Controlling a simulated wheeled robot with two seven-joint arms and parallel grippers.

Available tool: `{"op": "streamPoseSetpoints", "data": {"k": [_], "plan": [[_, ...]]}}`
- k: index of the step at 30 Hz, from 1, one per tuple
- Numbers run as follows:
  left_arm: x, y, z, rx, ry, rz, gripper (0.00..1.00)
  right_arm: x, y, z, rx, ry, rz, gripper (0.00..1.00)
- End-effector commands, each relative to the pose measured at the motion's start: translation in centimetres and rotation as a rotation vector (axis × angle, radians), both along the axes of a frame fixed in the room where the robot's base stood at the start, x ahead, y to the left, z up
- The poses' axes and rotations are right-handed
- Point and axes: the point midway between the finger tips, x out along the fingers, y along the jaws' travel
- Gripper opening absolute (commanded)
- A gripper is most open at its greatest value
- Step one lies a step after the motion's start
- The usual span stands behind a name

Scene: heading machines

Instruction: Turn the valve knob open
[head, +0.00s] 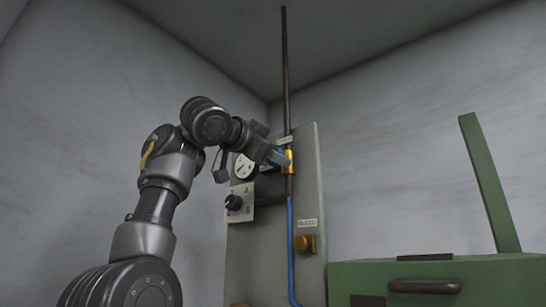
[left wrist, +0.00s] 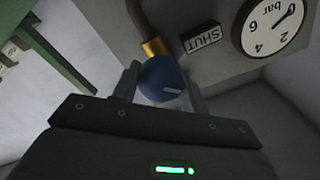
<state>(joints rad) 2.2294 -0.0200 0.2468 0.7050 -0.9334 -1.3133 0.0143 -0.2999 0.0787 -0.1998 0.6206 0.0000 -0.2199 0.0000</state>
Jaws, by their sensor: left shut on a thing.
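The blue valve knob (left wrist: 162,78) has a pale mark on its face and sits between the fingers of my left gripper (left wrist: 165,88) in the left wrist view. The gripper is shut on it. In the head view my left gripper (head: 277,157) reaches the pipe at the panel, and a bit of blue shows at its fingertips. The brass valve body (head: 289,161) is on the pipe there; it also shows in the left wrist view (left wrist: 155,48). My right gripper is not in view.
The grey panel (head: 262,250) carries a gauge (head: 243,167), a black selector knob (head: 233,202) and a brass knob (head: 305,243) under a small label. A dark pipe (head: 285,70) rises above and a blue pipe (head: 291,240) runs below. A green machine (head: 480,275) stands at right.

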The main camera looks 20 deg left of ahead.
Motion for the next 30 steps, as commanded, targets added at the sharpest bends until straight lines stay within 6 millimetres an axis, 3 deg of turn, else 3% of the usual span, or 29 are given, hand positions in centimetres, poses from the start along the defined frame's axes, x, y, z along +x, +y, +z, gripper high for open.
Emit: {"op": "streamPoseSetpoints", "data": {"k": [18, 30], "plan": [[-0.1, -0.1, 0.0, 0.530, -0.211, 0.002, 0.21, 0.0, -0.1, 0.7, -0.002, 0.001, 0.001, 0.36], [-0.1, -0.1, -0.2, 0.748, -0.297, 0.002, 0.21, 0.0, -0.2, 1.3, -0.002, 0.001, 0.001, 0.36]]}}
